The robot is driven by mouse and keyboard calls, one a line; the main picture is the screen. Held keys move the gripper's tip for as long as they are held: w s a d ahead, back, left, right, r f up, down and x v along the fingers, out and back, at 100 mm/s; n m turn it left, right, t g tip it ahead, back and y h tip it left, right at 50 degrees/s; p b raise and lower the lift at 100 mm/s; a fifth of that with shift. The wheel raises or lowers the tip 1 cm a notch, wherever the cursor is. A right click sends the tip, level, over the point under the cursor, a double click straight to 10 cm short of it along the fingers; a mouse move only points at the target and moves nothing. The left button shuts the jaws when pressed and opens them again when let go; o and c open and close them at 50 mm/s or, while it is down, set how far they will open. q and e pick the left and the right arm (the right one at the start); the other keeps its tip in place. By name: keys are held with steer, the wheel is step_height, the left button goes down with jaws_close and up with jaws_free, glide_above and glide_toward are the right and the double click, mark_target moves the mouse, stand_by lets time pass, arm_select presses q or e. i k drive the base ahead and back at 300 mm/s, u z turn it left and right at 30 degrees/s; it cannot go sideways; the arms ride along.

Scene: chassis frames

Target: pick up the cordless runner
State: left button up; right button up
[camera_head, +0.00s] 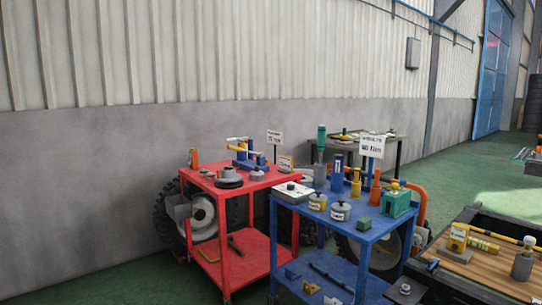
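I cannot tell for sure which item is the cordless runner, as the tools are small at this distance. On the blue cart (318,225) stand an upright dark blue tool (337,173), a yellow one (356,183) and an orange one (375,188). A taller teal upright tool (321,142) shows behind them; its base is hidden. The red cart (240,188) holds a blue block with yellow-tipped bars (246,160) and a small orange upright item (194,158). Neither of my grippers is in view.
A sign reading about 90 Nm (372,146) rises above the blue cart. A white box (293,192), two lidded pots (340,210) and a green box (396,203) share its top. A wooden-topped bench (485,272) is at right. Tyres (168,215) stand behind.

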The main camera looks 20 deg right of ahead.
mark_target(321, 141)
steer(key=z, duration=0.6)
steer(key=i, duration=0.9)
steer(key=z, duration=0.6)
steer(key=i, duration=1.65)
steer(key=u, duration=0.4)
